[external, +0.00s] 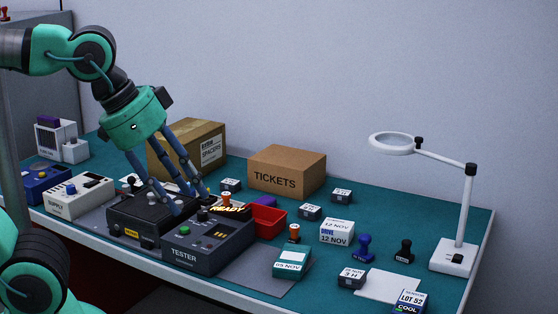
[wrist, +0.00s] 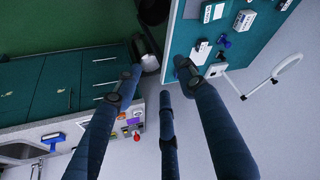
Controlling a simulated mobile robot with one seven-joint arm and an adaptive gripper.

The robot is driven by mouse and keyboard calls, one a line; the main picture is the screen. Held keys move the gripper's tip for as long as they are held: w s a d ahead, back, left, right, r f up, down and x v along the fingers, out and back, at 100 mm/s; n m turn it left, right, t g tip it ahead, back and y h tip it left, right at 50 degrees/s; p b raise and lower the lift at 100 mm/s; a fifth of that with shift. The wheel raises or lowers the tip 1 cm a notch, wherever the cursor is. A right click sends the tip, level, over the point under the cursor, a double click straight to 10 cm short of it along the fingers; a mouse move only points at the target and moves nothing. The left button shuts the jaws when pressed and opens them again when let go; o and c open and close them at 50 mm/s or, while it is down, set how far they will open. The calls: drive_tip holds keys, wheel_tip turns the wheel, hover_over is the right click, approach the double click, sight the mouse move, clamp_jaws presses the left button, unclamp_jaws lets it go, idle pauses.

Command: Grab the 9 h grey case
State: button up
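Several small grey cases with white labels stand on the teal bench in the external view. One (external: 231,184) is left of the tickets box, one (external: 342,195) right of it, one (external: 310,211) in front of it. Another (external: 352,277) near the front edge appears to read 3 H. The other labels are too small to read, so I cannot tell which is 9 H. My gripper (external: 178,196) has its long blue fingers spread over or in front of the black device, left of these cases. In the wrist view my gripper (wrist: 160,76) is open with nothing between the fingers.
A tester (external: 208,248), a black device (external: 140,222) and a red bin (external: 268,222) crowd the left and middle. A tickets box (external: 286,171) and a spacers box (external: 190,145) stand behind. Stamps, a drive box (external: 337,232) and a magnifier lamp (external: 453,257) are right.

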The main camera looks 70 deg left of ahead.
drive_tip(key=o, duration=0.7)
drive_tip(key=shift+c, duration=0.2)
